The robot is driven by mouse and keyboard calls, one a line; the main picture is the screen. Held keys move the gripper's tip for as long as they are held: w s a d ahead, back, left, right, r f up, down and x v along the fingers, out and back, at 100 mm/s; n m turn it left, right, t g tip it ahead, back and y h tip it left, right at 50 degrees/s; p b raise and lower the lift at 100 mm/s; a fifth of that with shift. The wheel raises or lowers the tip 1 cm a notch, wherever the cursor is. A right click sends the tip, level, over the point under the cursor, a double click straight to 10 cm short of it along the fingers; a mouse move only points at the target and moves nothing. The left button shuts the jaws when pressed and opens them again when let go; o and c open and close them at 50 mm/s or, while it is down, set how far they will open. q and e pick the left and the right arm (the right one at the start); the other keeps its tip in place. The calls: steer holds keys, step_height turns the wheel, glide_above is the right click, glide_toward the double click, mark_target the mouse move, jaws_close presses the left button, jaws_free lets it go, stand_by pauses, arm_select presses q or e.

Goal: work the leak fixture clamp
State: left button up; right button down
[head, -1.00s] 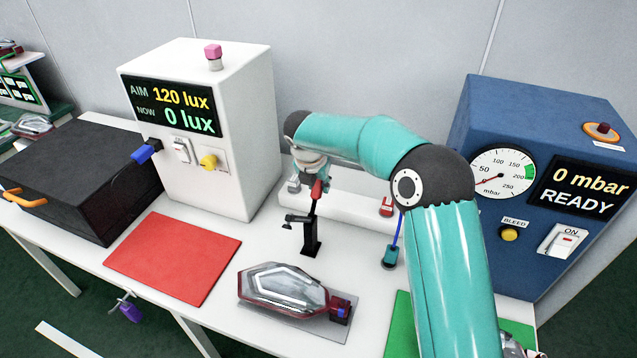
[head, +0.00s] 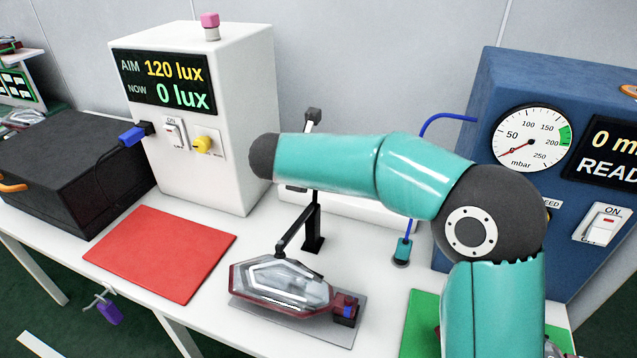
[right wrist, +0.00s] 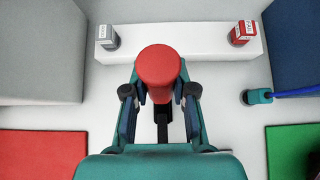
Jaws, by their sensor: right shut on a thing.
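The black clamp post (head: 313,238) stands behind the tail lamp (head: 280,287) in the head view. Its dark clamp arm (head: 291,228) slopes down to the left, with its lower end over the lamp's back edge; I cannot tell whether it touches. The lamp lies on a grey plate (head: 322,328), with a blue-and-dark connector (head: 346,306) at its right end. In the right wrist view my right gripper (right wrist: 160,94) is shut on the clamp's red handle (right wrist: 158,70). My teal right arm hides this grip in the head view. My left gripper is not in view.
A blue gauge box (head: 480,175) stands right, with a teal hose coupling (head: 402,250) before it. A white lux box (head: 235,130) and black box (head: 60,180) stand left. Red mat (head: 162,252) and green mat (head: 420,325) flank the plate. Two small labelled blocks sit on a white ledge (right wrist: 180,42).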

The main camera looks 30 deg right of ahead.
steer(key=c, duration=0.9)
jaws_free()
steer(key=shift+s+a, duration=0.1)
steer(key=v, duration=1.1)
steer(key=shift+s+a+r, duration=0.2)
steer(key=shift+a+r, duration=0.05)
steer(key=shift+r, duration=0.05)
